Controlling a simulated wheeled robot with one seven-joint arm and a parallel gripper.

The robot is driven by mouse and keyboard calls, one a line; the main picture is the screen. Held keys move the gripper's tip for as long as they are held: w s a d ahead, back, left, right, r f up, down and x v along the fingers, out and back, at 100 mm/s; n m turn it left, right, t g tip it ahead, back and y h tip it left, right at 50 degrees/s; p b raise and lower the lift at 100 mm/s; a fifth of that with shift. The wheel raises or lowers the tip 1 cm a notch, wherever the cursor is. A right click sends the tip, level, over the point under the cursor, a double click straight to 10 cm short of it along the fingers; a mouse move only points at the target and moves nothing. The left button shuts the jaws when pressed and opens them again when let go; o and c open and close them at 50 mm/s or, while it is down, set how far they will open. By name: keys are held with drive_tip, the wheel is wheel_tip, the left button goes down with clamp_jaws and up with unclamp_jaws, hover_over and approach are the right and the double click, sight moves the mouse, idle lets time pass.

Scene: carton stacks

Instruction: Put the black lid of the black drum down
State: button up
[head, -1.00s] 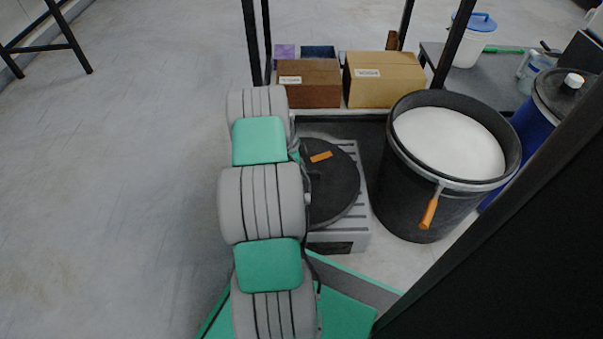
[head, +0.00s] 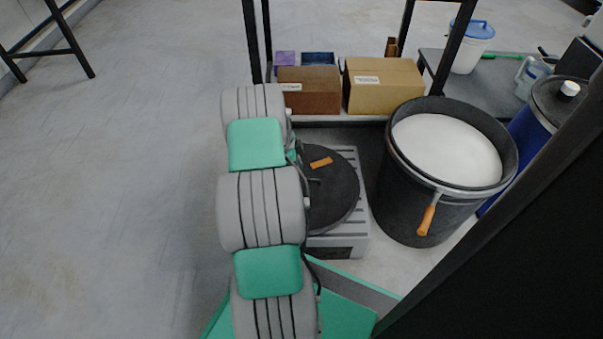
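The black lid (head: 338,195) is a round dark disc with an orange label near its far edge. It is over a grey slatted crate or pallet (head: 350,243); I cannot tell whether it rests on it or hangs just above. My arm covers the lid's left part. The black drum (head: 412,205) stands open to the right, filled with white material, with an orange-handled tool at its front rim. My gripper is hidden behind my arm near the lid, so its fingers and hold cannot be seen.
A brown carton (head: 309,92) and a tan carton (head: 384,88) stand on a shelf behind the lid. A blue drum (head: 530,130) is behind the black drum at right. Dark rack posts (head: 456,45) rise around the shelf. Open floor lies at left.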

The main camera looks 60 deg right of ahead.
drive_tip(key=w+a+r+n+t+p, duration=0.1)
drive_tip(key=w+a+r+n, duration=0.3)
drive_tip(key=w+a+r, duration=0.3)
drive_tip(key=w+a+r+n+t+p, duration=0.1)
drive_tip(key=w+a+r+n, duration=0.35)
drive_tip(key=r, duration=0.55)
drive_tip(key=w+a+r+n+t, duration=0.1)
drive_tip(key=w+a+r+n, duration=0.15)
drive_tip(key=a, duration=0.45)
drive_tip(key=w+a+r+n, duration=0.2)
drive_tip(key=a+r+n, duration=0.15)
drive_tip(key=a, duration=0.35)
drive_tip(key=s+a+r+n+t+y, duration=0.1)
drive_tip(key=s+a+n, duration=0.3)
drive_tip(key=a+n, duration=0.4)
drive_tip(key=s+a+r+n+t, duration=0.1)
drive_tip(key=s+a+n, duration=0.4)
drive_tip(key=a, duration=1)
drive_tip(key=r+n, duration=0.1)
drive_tip(key=n, duration=0.2)
drive_tip(key=shift+s+r+y, duration=0.2)
drive_tip(key=shift+r+y, duration=0.1)
drive_tip(key=shift+y, duration=0.1)
